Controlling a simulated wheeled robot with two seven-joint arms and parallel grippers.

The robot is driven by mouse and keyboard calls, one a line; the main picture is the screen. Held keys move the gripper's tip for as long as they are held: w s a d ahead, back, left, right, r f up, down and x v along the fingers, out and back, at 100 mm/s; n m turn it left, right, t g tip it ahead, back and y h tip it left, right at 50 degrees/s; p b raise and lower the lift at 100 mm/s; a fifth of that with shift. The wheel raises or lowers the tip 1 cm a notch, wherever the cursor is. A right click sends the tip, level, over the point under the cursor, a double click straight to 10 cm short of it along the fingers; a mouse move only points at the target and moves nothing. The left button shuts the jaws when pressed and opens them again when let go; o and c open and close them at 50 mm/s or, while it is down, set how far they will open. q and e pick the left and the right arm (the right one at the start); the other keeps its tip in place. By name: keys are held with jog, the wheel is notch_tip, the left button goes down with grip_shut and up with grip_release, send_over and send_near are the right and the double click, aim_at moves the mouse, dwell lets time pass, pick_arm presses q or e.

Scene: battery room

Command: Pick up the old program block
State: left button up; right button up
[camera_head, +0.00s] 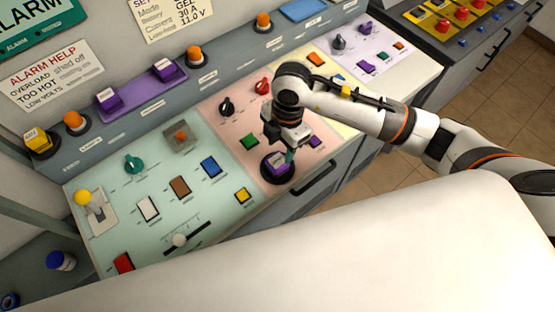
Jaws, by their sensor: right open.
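A purple block (279,167) with a pale label on top sits in a round black socket (266,176) on the pink panel, near the front edge of the console. It appears to be the old program block. My right gripper (289,152) is directly over it, pointing down, with its jaws open. The fingers are at or just above the block's top. They partly hide it, and I cannot tell whether they touch it. My left gripper is not in view.
Two more purple blocks (108,100) (165,71) stand on the grey ledge behind. A drawer handle (318,178) juts from the console front.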

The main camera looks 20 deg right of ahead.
aim_at(278, 160)
jog(key=shift+a+f, duration=0.1)
jog(key=shift+f, duration=0.55)
jog(key=shift+s+f+p, duration=0.1)
jog(key=shift+f+p, duration=0.25)
jog(key=shift+p, duration=0.1)
jog(key=f+p, duration=0.1)
jog(key=f, duration=0.2)
jog(key=shift+s+a+f+p, duration=0.2)
jog(key=shift+a+f+p, duration=0.1)
jog(key=shift+a+p, duration=0.1)
jog(key=shift+f, duration=0.45)
jog(key=c, duration=0.7)
